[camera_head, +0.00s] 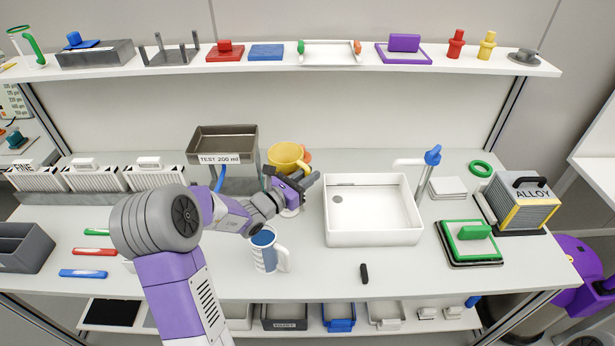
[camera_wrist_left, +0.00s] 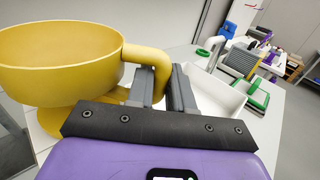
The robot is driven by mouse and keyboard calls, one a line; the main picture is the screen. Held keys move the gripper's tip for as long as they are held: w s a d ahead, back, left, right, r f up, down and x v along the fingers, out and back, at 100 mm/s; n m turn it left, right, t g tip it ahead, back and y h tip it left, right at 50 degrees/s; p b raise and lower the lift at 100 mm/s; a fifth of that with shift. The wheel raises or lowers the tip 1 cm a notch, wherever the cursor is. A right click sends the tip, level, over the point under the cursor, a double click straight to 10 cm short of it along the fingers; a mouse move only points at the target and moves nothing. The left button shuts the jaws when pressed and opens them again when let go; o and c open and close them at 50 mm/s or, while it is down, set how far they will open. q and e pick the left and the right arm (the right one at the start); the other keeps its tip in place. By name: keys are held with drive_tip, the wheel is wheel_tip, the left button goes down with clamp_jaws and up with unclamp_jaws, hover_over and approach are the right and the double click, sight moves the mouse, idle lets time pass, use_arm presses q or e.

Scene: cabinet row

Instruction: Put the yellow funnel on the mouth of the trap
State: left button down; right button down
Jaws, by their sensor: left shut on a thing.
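The yellow funnel (camera_head: 286,154) is in the middle of the bench in the head view, right of the metal tray marked TEST 200 ml. In the left wrist view the funnel (camera_wrist_left: 55,62) shows a wide bowl, with its curved handle (camera_wrist_left: 158,58) between my left gripper's fingers. My left gripper (camera_head: 308,181) is shut on this handle; it also shows in the left wrist view (camera_wrist_left: 162,88). A white round piece (camera_head: 290,211) shows partly below the gripper. I cannot identify the trap or see its mouth. My right gripper is not in view.
The metal tray (camera_head: 222,132) stands close left of the funnel. A white basin (camera_head: 372,236) with a blue-handled tap (camera_head: 432,156) is to the right. A blue-and-white mug (camera_head: 265,252) stands in front. The bench front beside the black piece (camera_head: 364,273) is fairly clear.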

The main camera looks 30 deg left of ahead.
use_arm(q)
drive_tip(key=c, duration=1)
unclamp_jaws()
drive_tip(key=shift+f, duration=0.1)
drive_tip(key=shift+s+r, duration=0.1)
drive_tip(key=shift+r, duration=0.1)
drive_tip(key=p+v, duration=0.1)
drive_tip(key=v, duration=1)
drive_tip(key=shift+s+a, duration=0.15)
drive_tip(key=shift+s, duration=0.25)
drive_tip(key=shift+f, duration=0.1)
